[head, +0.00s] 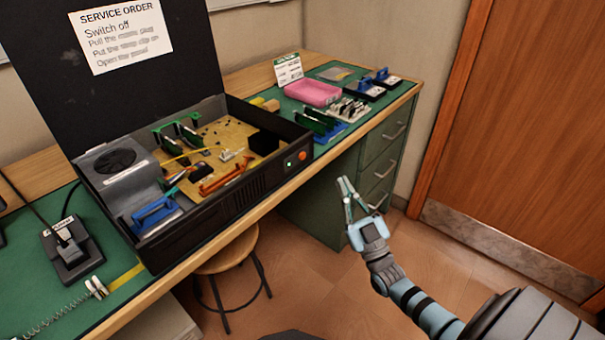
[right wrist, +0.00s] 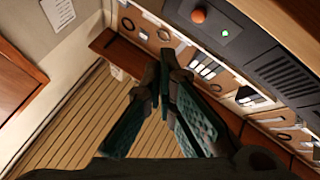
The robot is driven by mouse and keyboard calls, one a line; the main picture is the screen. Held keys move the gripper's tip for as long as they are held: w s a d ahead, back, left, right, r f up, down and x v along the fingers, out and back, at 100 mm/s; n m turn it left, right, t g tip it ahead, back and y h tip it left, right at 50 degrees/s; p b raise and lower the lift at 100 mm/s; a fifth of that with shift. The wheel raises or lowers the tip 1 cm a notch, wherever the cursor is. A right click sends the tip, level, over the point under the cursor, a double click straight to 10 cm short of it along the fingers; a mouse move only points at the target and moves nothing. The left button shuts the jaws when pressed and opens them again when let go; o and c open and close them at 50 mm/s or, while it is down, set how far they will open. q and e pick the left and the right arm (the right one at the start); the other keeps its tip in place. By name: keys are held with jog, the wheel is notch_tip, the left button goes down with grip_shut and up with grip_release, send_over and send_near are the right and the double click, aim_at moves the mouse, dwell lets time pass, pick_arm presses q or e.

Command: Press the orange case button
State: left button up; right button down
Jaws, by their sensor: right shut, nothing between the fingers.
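The orange case button (head: 302,155) is on the front right end of the black open computer case (head: 215,205), beside a small lit green light (head: 290,164). In the right wrist view the button (right wrist: 198,15) is near the top, with the green light (right wrist: 225,33) to its lower right. My right gripper (head: 344,181) is shut and empty. It is in the air in front of the bench, right of and apart from the button. In the right wrist view its fingertips (right wrist: 169,54) lie below and left of the button. My left gripper is not in view.
The case stands on a green-topped workbench (head: 362,115), its lid raised with a service note (head: 120,35). A pink tray (head: 313,92) and blue-based parts lie to its right. A stool (head: 228,260) is below. Open floor lies around my right gripper; a wooden door (head: 530,130) is at right.

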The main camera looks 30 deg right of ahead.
aim_at(302, 156)
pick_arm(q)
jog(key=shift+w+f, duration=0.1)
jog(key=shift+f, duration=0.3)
pick_arm(e)
jog(key=r, duration=0.1)
jog(key=s+r+t, duration=0.1)
jog(key=shift+r, duration=0.3)
jog(key=shift+w+a, duration=0.1)
jog(key=shift+w, duration=0.05)
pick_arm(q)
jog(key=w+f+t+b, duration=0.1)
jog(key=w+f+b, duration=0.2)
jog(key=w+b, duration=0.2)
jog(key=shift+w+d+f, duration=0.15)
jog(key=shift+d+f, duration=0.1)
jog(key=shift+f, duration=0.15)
pick_arm(e)
jog(key=shift+w+a, duration=0.4)
jog(key=shift+w, duration=1)
jog(key=shift+w+a, duration=0.45)
jog(key=shift+w, duration=0.9)
jog(key=shift+w+a, duration=0.4)
jog(key=shift+w, duration=1)
jog(key=shift+f, duration=0.1)
pick_arm(q)
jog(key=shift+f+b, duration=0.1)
jog(key=shift+b, duration=0.2)
